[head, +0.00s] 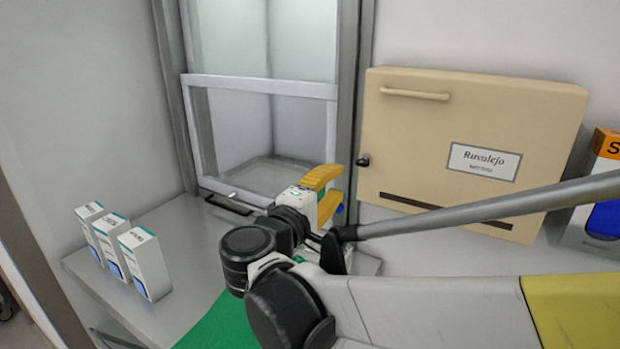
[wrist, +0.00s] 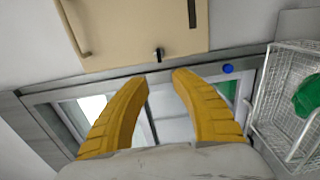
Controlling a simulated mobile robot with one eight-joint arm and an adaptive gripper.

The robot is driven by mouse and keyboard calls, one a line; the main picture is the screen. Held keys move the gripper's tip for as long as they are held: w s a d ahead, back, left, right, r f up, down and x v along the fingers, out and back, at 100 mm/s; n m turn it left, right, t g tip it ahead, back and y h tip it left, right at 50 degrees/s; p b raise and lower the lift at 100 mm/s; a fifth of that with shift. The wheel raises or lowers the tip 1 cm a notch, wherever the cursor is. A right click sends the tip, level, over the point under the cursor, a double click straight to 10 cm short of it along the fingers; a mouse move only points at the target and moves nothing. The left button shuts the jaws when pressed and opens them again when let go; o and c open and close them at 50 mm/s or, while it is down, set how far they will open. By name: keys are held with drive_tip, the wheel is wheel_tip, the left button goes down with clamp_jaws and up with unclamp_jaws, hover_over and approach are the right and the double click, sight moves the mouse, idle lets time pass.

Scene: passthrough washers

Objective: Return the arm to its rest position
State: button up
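My gripper (head: 326,190) has yellow fingers and is held out in front of the glass-fronted passthrough hatch (head: 262,88) in the head view. In the wrist view my gripper (wrist: 160,78) is open, with its two fingers apart and nothing between them. The hatch's metal frame (wrist: 60,88) and glass lie beyond the fingers there. My arm reaches in from the lower right of the head view and hides part of the shelf below the hatch.
Three white boxes (head: 138,265) stand on the grey shelf (head: 188,225) at left. A beige cabinet (head: 465,120) is right of the hatch. An orange-and-blue box (head: 607,195) is at far right. A green surface (head: 225,325) lies below. A wire basket (wrist: 268,95) holds something green (wrist: 308,97).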

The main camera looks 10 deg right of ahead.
drive_tip(key=s+d+f+m+g+y+b, duration=0.3)
drive_tip(key=d+f+b, duration=0.4)
drive_tip(key=f, duration=0.6)
drive_tip(key=s+f+m+g+y+b, duration=0.2)
drive_tip(key=s+f+b, duration=0.4)
drive_tip(key=s+f, duration=0.3)
drive_tip(key=s+d+f+m+g+y+b, duration=0.1)
drive_tip(key=s+f+m+y+b, duration=0.4)
drive_tip(key=f, duration=1.2)
drive_tip(key=s+m+g+b, duration=0.1)
drive_tip(key=s+b, duration=0.1)
drive_tip(key=s, duration=0.1)
drive_tip(key=shift+s+y, duration=0.3)
drive_tip(key=shift+s, duration=0.1)
drive_tip(key=shift+o, duration=0.3)
drive_tip(key=shift+g, duration=0.3)
